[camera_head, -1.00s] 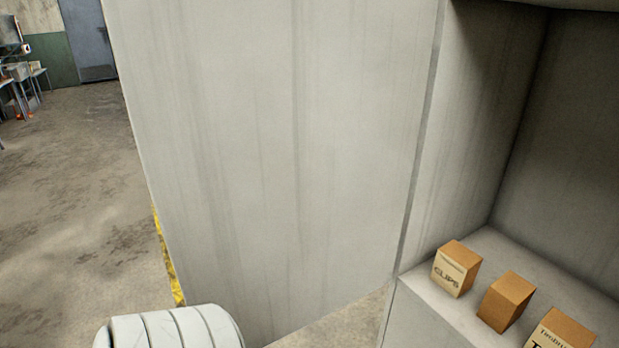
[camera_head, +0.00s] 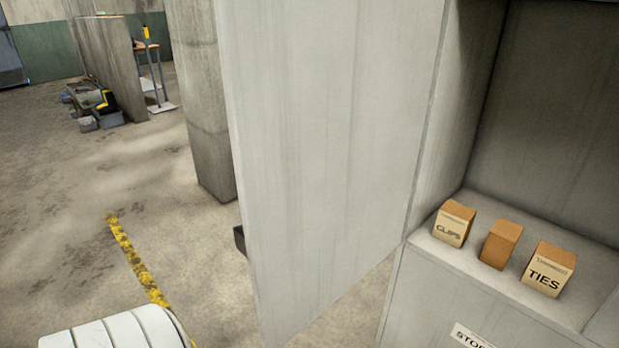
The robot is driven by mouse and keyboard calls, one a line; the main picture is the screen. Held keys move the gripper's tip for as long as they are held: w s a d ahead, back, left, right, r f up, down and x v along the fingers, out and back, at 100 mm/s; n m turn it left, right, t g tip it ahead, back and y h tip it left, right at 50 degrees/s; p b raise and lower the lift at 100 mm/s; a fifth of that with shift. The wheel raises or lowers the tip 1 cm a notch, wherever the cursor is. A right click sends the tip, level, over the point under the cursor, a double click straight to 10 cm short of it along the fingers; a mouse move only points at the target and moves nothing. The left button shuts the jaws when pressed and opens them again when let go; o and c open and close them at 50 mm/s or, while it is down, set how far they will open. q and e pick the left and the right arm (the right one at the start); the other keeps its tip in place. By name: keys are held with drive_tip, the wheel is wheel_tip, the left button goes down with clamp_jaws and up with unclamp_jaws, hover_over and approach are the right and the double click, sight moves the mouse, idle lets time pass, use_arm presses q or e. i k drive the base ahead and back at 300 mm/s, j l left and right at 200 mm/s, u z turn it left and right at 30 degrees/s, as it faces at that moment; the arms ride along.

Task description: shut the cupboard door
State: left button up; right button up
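The cupboard door (camera_head: 330,150) is a tall grey panel standing open, hinged at the cupboard's left side and swung out toward me. The cupboard (camera_head: 560,140) is open at the right, with three small cardboard boxes on its shelf. A white segmented part of my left arm shows at the bottom left, to the left of the door and apart from it in the picture. Neither gripper is in view.
The boxes are a clips box (camera_head: 453,225), a plain box (camera_head: 500,244) and a ties box (camera_head: 547,269), all behind the shelf's front edge. A concrete pillar (camera_head: 205,110) stands behind the door.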

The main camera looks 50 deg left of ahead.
sight(326, 102)
drive_tip(key=k+j+z, duration=0.1)
drive_tip(key=j, duration=0.35)
drive_tip(key=k+j+z, duration=0.1)
drive_tip(key=j, duration=0.35)
drive_tip(key=k+j+z, duration=0.1)
drive_tip(key=j, duration=0.35)
drive_tip(key=i+j, duration=0.15)
drive_tip(key=j, duration=0.2)
drive_tip(key=i+j+z, duration=0.1)
drive_tip(key=j, duration=0.3)
drive_tip(key=i+j, duration=0.2)
drive_tip(key=j, duration=0.2)
drive_tip(key=l+z, duration=0.05)
